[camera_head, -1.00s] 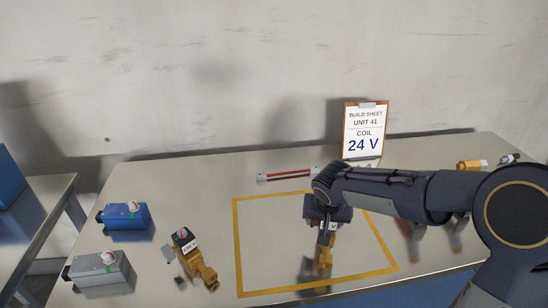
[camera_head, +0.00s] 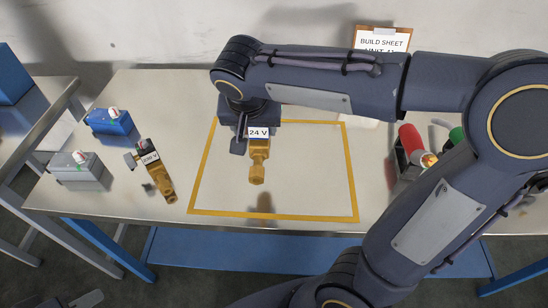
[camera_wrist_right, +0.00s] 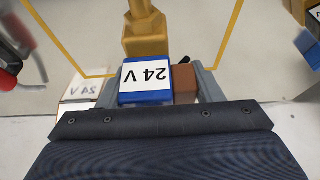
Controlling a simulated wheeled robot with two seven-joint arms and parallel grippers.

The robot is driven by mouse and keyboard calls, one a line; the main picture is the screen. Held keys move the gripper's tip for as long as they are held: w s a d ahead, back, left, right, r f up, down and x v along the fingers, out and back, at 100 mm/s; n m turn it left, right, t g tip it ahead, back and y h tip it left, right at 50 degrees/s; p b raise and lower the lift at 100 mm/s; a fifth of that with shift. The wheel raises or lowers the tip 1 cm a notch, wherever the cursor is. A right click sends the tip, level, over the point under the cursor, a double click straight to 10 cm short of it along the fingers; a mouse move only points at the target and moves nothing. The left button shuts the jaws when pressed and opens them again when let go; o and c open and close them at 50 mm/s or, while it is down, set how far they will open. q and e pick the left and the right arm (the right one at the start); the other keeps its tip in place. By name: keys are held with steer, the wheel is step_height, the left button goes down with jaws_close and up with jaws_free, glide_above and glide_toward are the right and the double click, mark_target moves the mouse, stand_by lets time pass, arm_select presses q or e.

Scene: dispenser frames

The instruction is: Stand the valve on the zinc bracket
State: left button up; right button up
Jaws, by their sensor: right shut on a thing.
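The valve is a brass body (camera_head: 258,163) with a coil labelled 24 V (camera_head: 258,133). My right gripper (camera_head: 247,130) is shut on it and holds it above the yellow-outlined area, brass end towards the front edge. In the right wrist view, the blue coil with its label (camera_wrist_right: 147,80) sits between the grey fingers, beside a brown block (camera_wrist_right: 184,83); the brass (camera_wrist_right: 145,35) points away. I cannot make out a zinc bracket for certain. A grey box with a pale knob (camera_head: 80,168) stands on the left.
A second brass valve (camera_head: 157,172) with a different label lies left of the yellow outline (camera_head: 273,214). A blue box (camera_head: 110,122) is behind it. Red (camera_head: 410,137) and green-topped items stand on the right, partly behind my arm. The build sheet (camera_head: 383,40) stands at the back.

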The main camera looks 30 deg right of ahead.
steer(key=shift+d+r, duration=0.1)
steer(key=shift+d, duration=0.2)
steer(key=shift+w+d+f+p, duration=0.3)
steer(key=shift+w+d+f, duration=1.25)
steer(key=shift+f, duration=0.55)
steer(key=shift+w+d+f+p, duration=0.35)
steer(key=shift+w+d+f, duration=1)
steer(key=shift+d+f, duration=0.55)
steer(key=shift+w+d+f+p, duration=0.3)
steer(key=shift+w+d+f, duration=1.15)
steer(key=shift+f, duration=0.85)
steer(key=shift+f, duration=0.15)
steer(key=o, duration=1.6)
steer(key=shift+o, duration=0.2)
